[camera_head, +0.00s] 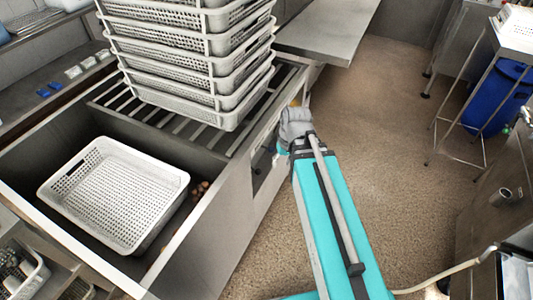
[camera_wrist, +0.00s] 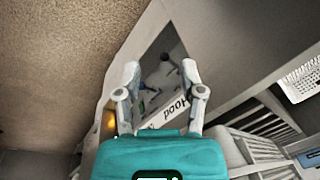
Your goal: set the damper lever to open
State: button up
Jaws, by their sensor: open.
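A dark panel (camera_wrist: 165,60) set in the grey counter side shows ahead of my gripper in the wrist view. A white label (camera_wrist: 170,113) reading "Hood" upside down is on it. Small grey parts show on the panel between the fingers; I cannot tell which is the damper lever or how it is set. The panel (camera_head: 264,168) also shows partly in the head view, left of my arm. My gripper (camera_wrist: 160,74) is open, its two fingers apart with nothing between them. In the head view my gripper (camera_head: 297,122) is beside the counter's side and partly hidden.
A stack of white perforated baskets (camera_head: 195,60) stands on a slatted rack (camera_head: 150,118). Another basket (camera_head: 115,195) lies in the sink at left. Floor (camera_head: 390,130) is open to the right of my arm. A blue bin (camera_head: 495,95) stands under a table further right.

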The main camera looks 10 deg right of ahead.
jog(key=w+f+n+t+y+b, duration=0.15)
jog(key=w+f+y+b, duration=0.3)
jog(key=f+b, duration=0.5)
jog(key=n+t+y+b, duration=0.6)
jog(key=t+y+b, duration=0.2)
jog(key=b, duration=2.2)
send_near(270, 149)
jog(key=f, duration=0.2)
jog(key=shift+s+d+r+t+b, duration=0.1)
jog(key=shift+s+d+t+b, duration=0.1)
jog(key=shift+d+b, duration=0.15)
jog(key=shift+s+d+r+t+b, duration=0.1)
jog(key=shift+d+t+b, duration=0.1)
jog(key=shift+d, duration=0.3)
jog(key=shift+w+a, duration=0.1)
jog(key=shift+w, duration=0.05)
jog(key=x, duration=1.3)
jog(key=shift+w+a, duration=0.1)
jog(key=shift+a, duration=0.2)
jog(key=shift+c, duration=0.2)
